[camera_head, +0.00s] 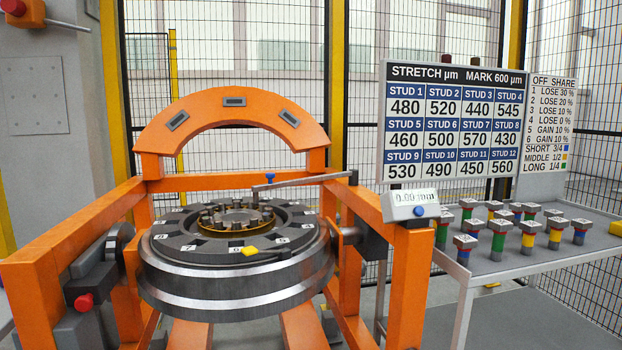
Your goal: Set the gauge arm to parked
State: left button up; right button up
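The gauge arm (310,181) is a thin grey bar. It reaches left from a dark pivot at the right side of the orange gantry, out over the wheelset (235,285). A blue knob (270,178) stands near its free left end, above the rear right part of the numbered ring. A white readout box (408,197) on the right front post shows 0.00 mm and has a blue button. Neither of my grippers is in view.
An orange gantry frame (70,240) with an arch (230,105) surrounds the wheelset. A yellow piece (250,251) lies on the ring's front. A grey table (530,262) at right holds several colour-banded studs. A stretch board (455,125) stands behind, before a mesh fence.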

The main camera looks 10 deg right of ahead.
aim_at(352, 174)
jog(key=z, duration=0.05)
jog(key=i, duration=1.05)
jog(key=u, duration=0.5)
